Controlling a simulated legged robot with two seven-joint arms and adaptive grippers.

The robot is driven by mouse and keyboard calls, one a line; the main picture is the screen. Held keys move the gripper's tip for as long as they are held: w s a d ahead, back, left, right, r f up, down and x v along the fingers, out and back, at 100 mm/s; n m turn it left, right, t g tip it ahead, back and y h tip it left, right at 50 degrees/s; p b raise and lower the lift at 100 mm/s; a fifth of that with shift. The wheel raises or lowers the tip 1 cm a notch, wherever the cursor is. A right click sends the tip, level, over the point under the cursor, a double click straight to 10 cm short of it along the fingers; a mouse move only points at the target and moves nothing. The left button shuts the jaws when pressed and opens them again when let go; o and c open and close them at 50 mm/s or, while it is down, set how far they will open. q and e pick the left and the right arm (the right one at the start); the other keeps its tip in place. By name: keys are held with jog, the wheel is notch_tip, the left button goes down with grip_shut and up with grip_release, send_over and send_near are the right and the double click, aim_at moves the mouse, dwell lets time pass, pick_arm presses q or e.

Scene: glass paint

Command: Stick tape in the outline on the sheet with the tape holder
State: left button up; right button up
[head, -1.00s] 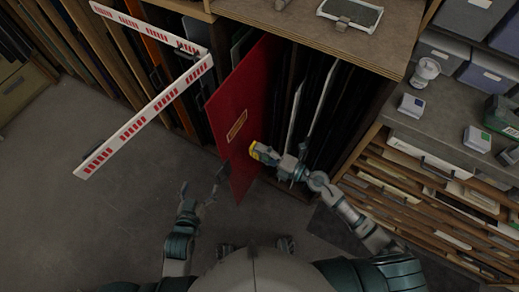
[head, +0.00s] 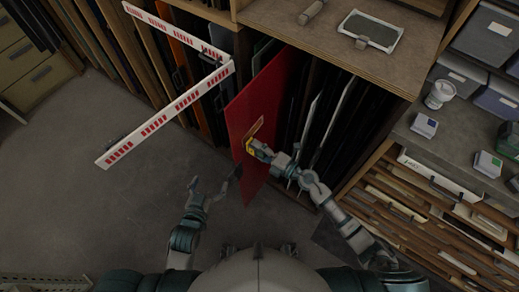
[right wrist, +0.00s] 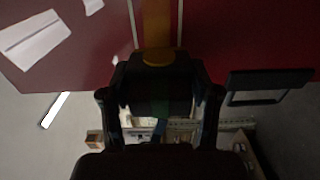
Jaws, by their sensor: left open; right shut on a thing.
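The red sheet (head: 262,100) stands upright, sticking out of the rack. A small yellowish rectangular outline (head: 257,126) is on its face. My right gripper (head: 258,150) is shut on the tape holder, whose yellow end (head: 250,146) is at the sheet just below the outline; contact is not clear. In the right wrist view, the dark tape holder (right wrist: 160,85) sits between the fingers, its yellow part (right wrist: 158,57) meeting an orange-brown strip (right wrist: 157,25) between pale lines on the red sheet (right wrist: 230,35). My left gripper (head: 216,187) is open and empty, left of the sheet's lower end.
A red-and-white barrier (head: 170,117) juts out left of the sheet. Dark panels (head: 300,110) fill the rack right of it. The wooden cabinet top (head: 330,45) is above, and a drawer unit (head: 430,210) stands at the right.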

jog(key=shift+x, duration=0.95)
dwell(0.4)
jog(key=shift+w, duration=0.1)
